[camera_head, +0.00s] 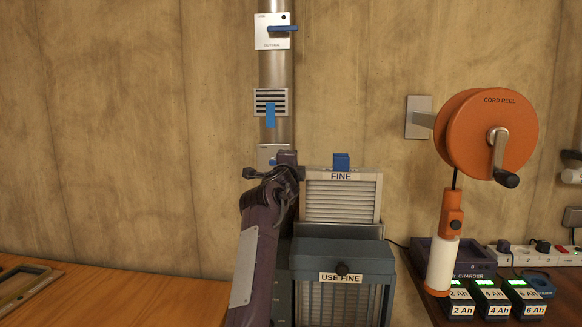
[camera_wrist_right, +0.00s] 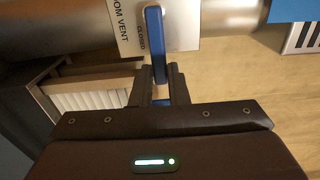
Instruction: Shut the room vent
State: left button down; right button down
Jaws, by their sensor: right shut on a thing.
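The white room vent plate (camera_head: 266,151) is on the grey vertical pipe, low down, with a bit of blue showing; my right arm partly covers it. In the right wrist view the plate (camera_wrist_right: 128,30) reads "OM VENT" and "CLOSED". Its blue lever (camera_wrist_right: 156,30) lies across the pipe, beside the word "CLOSED". My right gripper (camera_wrist_right: 161,74) is shut on this lever, its two fingers on either side of it. In the head view my right gripper (camera_head: 287,172) is at the plate, its fingertips hard to make out. My left gripper is out of view.
Above are a slotted grille (camera_head: 270,95) with a blue tab and an upper plate (camera_head: 267,42) with a sideways blue lever. A "FINE" filter (camera_head: 342,205) and a filter box (camera_head: 330,255) stand close right. An orange cord reel (camera_head: 470,125) is farther right.

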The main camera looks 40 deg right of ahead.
jog(key=shift+a+r, duration=0.1)
jog(key=shift+r, duration=0.25)
jog(key=c, duration=1.8)
grip_release()
jog(key=shift+c, duration=0.2)
jog(key=o, duration=0.4)
jog(key=shift+w+f, duration=0.35)
jog(key=shift+w, duration=0.05)
jog(key=shift+o, duration=0.2)
jog(key=shift+s, duration=0.15)
